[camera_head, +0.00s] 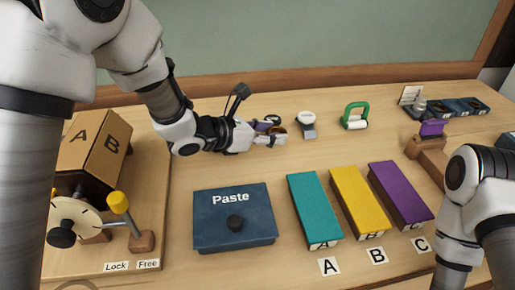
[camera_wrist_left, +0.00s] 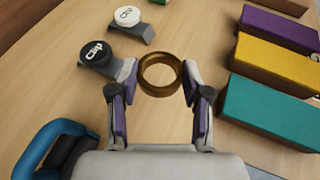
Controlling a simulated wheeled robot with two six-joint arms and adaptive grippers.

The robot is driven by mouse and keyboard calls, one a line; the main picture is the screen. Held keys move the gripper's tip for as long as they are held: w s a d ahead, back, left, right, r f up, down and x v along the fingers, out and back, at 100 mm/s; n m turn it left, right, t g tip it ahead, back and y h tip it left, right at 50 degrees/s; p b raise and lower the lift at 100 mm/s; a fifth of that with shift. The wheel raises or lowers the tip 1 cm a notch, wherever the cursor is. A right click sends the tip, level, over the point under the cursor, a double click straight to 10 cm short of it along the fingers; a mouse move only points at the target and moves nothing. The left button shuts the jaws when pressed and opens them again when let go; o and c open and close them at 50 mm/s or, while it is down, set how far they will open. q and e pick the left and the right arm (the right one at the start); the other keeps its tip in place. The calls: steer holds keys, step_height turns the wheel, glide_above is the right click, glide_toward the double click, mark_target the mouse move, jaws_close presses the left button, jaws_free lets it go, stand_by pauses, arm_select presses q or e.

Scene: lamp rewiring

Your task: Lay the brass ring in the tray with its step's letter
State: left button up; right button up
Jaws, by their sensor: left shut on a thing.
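My left gripper (camera_head: 275,136) is shut on the brass ring (camera_wrist_left: 160,74), which sits between its fingertips in the left wrist view. In the head view the ring is small and partly hidden by the fingers. A teal block-shaped tray (camera_head: 314,205) marked A, a yellow one (camera_head: 358,200) marked B and a purple one (camera_head: 400,193) marked C stand side by side, to the right and nearer than the gripper. Their tops look flat and closed. Letter cards A (camera_head: 329,266), B (camera_head: 377,256) and C (camera_head: 421,244) lie before them.
A blue Paste box (camera_head: 234,240) with a dark knob lies left of the trays. A lettered box (camera_head: 88,145) stands at left. A white clip (camera_head: 307,120) and a green-handled item (camera_head: 354,115) are behind. A wooden stand (camera_head: 428,155) is at right.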

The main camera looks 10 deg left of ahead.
mark_target(268, 164)
arm_select(q)
step_height(268, 164, down, 8)
steer(key=shift+s+r, duration=0.1)
steer(key=shift+r, duration=0.15)
steer(key=shift+s, duration=0.1)
steer(key=shift+f, duration=0.15)
steer(key=o, duration=1.1)
